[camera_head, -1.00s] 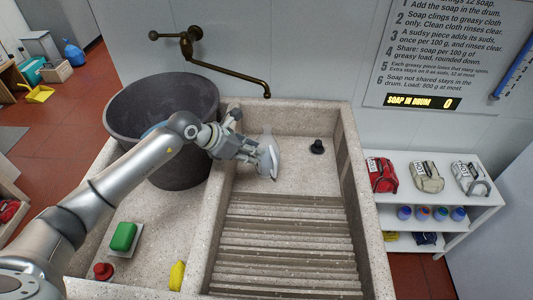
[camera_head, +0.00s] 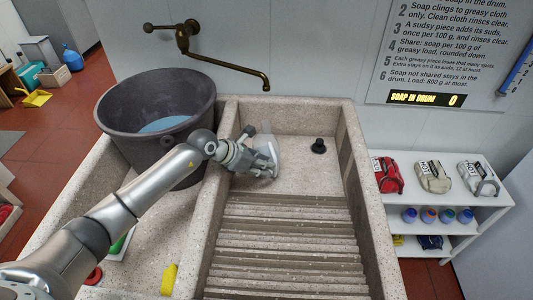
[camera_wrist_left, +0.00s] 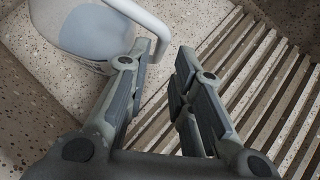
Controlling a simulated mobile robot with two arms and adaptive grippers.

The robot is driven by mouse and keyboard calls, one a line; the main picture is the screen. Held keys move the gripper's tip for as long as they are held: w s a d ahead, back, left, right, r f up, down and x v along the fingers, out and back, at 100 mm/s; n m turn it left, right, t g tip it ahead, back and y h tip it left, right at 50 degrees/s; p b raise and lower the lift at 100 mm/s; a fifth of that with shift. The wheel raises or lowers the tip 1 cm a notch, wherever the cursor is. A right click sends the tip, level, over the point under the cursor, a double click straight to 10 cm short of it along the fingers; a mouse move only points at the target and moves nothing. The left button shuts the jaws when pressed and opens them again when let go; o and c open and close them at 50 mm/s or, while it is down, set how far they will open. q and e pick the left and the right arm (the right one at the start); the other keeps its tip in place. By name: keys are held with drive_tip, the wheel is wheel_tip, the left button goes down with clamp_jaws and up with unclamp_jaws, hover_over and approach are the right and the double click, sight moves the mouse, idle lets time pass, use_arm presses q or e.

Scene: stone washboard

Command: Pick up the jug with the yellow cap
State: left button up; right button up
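A pale, whitish jug (camera_head: 274,146) stands in the basin at the upper end of the ridged washboard, partly covered by my left gripper (camera_head: 268,158). In the left wrist view the jug (camera_wrist_left: 88,35) shows a grey-blue body and a white looped handle (camera_wrist_left: 148,18) at the upper left. I cannot make out its cap in either current view. My left gripper (camera_wrist_left: 163,50) is open, with a gap between its fingers. Its left finger overlaps the handle's lower end; I cannot tell whether they touch. My right gripper is not in view.
A dark tub (camera_head: 160,105) holding bluish water stands left of the basin. A black plug (camera_head: 318,146) lies right of the jug. A yellow object (camera_head: 169,280) lies on the left ledge. White shelves (camera_head: 455,215) hold bags and bottles.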

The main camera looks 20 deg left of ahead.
use_arm(q)
drive_tip(key=shift+p+x, duration=0.35)
drive_tip(key=shift+x, duration=2.35)
clamp_jaws()
